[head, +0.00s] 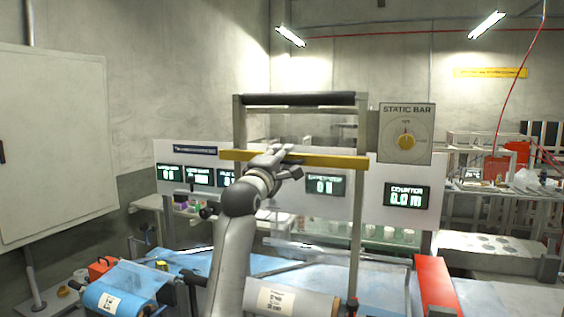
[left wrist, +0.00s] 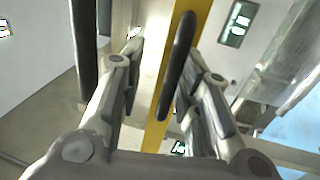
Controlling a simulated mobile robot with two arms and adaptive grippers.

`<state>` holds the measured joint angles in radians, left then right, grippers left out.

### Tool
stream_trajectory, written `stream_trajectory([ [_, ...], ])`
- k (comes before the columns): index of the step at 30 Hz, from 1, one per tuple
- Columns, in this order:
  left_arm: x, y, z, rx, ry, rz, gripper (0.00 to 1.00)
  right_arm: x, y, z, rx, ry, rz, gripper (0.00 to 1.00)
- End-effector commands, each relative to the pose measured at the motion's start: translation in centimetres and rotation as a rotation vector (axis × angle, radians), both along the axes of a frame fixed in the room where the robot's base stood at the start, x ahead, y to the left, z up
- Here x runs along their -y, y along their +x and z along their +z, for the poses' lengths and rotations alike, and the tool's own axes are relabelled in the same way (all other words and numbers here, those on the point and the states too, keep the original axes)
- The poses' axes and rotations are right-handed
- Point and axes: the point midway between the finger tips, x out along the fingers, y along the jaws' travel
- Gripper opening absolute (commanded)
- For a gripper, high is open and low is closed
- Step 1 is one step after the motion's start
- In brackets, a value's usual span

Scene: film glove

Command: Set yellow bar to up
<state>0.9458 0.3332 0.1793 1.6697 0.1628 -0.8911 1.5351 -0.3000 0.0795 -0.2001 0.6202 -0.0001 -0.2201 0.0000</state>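The yellow bar (head: 325,160) runs nearly level across the upright metal frame in the head view. My left gripper (head: 280,155) is at the bar, left of its middle, and hides part of it. In the left wrist view, the bar (left wrist: 157,132) runs steeply between the two fingers of my left gripper (left wrist: 158,65). The fingers are apart. A dark rounded strip covers part of the bar near the right finger; whether a finger touches the bar I cannot tell. My right gripper is not in view.
A black roller (head: 300,99) tops the frame. Lit displays, such as the counter (head: 407,196), stand behind. A blue film surface (head: 385,278), a film roll (head: 290,301) and a red block (head: 436,283) are below.

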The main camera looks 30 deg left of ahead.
Motion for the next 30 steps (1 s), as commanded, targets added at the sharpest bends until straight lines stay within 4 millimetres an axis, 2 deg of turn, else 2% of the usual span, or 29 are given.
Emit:
stream_trajectory([
  [11,0.2,-0.5,-0.5,-0.008,-0.002,-0.002,0.32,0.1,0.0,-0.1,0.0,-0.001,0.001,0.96],
  [14,0.5,-1.5,-0.7,-0.007,-0.001,-0.002,0.32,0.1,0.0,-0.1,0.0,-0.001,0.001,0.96],
  [30,2.4,-9.7,-2.2,-0.004,-0.001,-0.002,0.32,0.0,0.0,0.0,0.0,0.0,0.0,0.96],
])
